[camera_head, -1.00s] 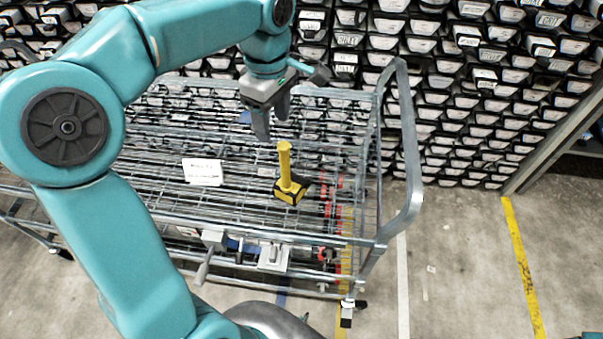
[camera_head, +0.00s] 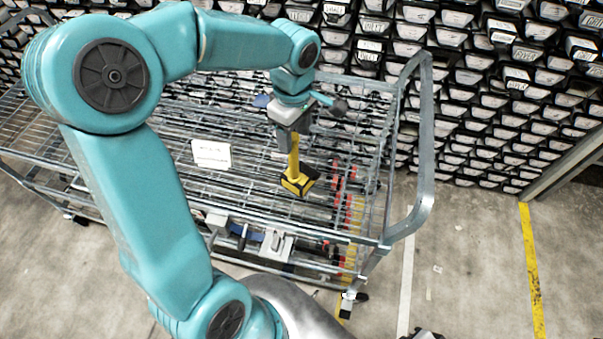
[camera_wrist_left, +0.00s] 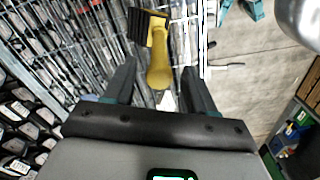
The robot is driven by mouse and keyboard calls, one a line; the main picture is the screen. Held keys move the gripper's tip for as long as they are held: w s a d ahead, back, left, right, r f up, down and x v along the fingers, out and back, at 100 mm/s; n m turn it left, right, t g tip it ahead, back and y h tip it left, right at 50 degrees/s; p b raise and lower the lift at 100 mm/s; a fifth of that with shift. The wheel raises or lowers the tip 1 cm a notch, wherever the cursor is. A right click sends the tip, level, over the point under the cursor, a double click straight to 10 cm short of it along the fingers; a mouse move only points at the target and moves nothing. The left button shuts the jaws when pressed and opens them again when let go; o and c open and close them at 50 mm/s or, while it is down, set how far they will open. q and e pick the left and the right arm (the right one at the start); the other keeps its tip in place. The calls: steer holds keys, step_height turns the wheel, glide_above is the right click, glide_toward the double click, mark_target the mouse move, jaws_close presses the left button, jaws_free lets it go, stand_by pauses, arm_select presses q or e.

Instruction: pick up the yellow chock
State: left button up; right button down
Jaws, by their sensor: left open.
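The yellow chock (camera_head: 298,182) has a black-and-yellow block at its base and a yellow handle standing up. It sits on the wire top of the metal cart (camera_head: 238,188), towards the cart's right end. My left gripper (camera_head: 291,147) is over it, pointing down at the handle's upper end. In the left wrist view, the chock's handle (camera_wrist_left: 159,66) lies between the two spread fingers of the left gripper (camera_wrist_left: 160,72), with a gap on each side. The block is beyond the fingertips. My right gripper is not in view.
A white paper sign (camera_head: 211,153) is on the cart left of the chock. The cart's tall push handle (camera_head: 427,150) rises to the right. Stacked core liners (camera_head: 480,110) fill the wall behind. The floor (camera_head: 470,255) at right is mostly clear.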

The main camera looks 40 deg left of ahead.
mark_target(293, 148)
arm_select(q)
steer(key=shift+s+a+f, duration=0.1)
steer(key=shift+s+f, duration=0.05)
steer(key=shift+f, duration=0.15)
step_height(293, 148, down, 5)
steer(key=shift+a+r+p, duration=0.1)
steer(key=shift+r+p, duration=0.05)
steer(key=shift+p, duration=0.45)
steer(key=shift+f, duration=0.2)
jaws_close()
steer(key=shift+r, duration=0.1)
stand_by(0.5)
